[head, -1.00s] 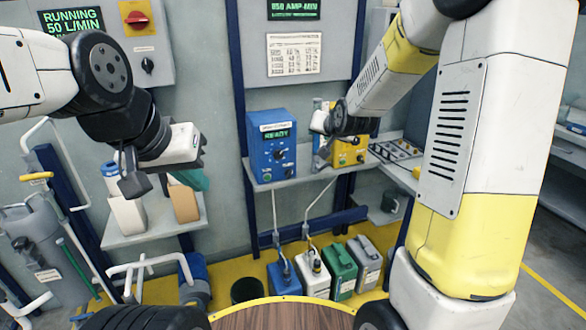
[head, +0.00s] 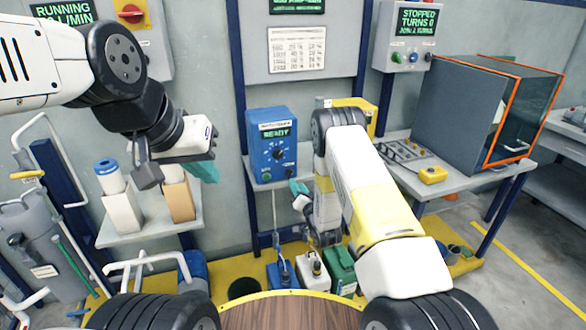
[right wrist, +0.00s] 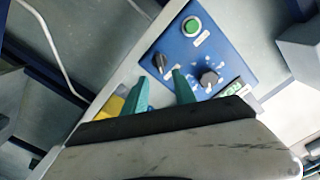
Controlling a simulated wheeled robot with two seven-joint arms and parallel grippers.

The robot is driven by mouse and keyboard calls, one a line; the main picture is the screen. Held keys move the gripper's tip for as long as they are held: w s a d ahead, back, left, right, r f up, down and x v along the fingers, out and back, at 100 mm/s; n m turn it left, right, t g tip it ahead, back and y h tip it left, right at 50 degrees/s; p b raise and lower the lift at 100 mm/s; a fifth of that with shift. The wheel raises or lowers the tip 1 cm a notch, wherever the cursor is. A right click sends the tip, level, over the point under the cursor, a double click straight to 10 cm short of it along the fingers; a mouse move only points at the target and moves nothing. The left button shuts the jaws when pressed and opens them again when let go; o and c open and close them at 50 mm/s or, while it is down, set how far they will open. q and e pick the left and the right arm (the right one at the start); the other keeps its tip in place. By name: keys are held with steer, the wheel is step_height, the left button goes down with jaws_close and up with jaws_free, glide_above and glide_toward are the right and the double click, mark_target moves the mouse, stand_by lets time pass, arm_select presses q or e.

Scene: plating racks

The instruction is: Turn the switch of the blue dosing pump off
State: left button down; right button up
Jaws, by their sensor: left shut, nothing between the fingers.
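The blue dosing pump (head: 272,145) stands on the shelf in the head view, its display reading READY. In the right wrist view its blue front (right wrist: 222,52) shows a green button (right wrist: 192,26), a black switch (right wrist: 160,62) and a knob (right wrist: 208,77). My right gripper (head: 299,188) is at the pump's lower right in the head view. In the right wrist view my right gripper (right wrist: 161,76) is open, its teal fingertips either side of the switch's line; I cannot tell whether they touch it. My left gripper (head: 204,172) is shut and empty, left of the pump.
A yellow device (head: 355,112) stands right of the pump, partly behind my right arm. White containers (head: 121,212) stand on the left shelf. Several jugs (head: 341,268) stand below the pump.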

mark_target(291, 174)
steer(key=x, duration=0.7)
steer(key=shift+w, duration=0.15)
jaws_close()
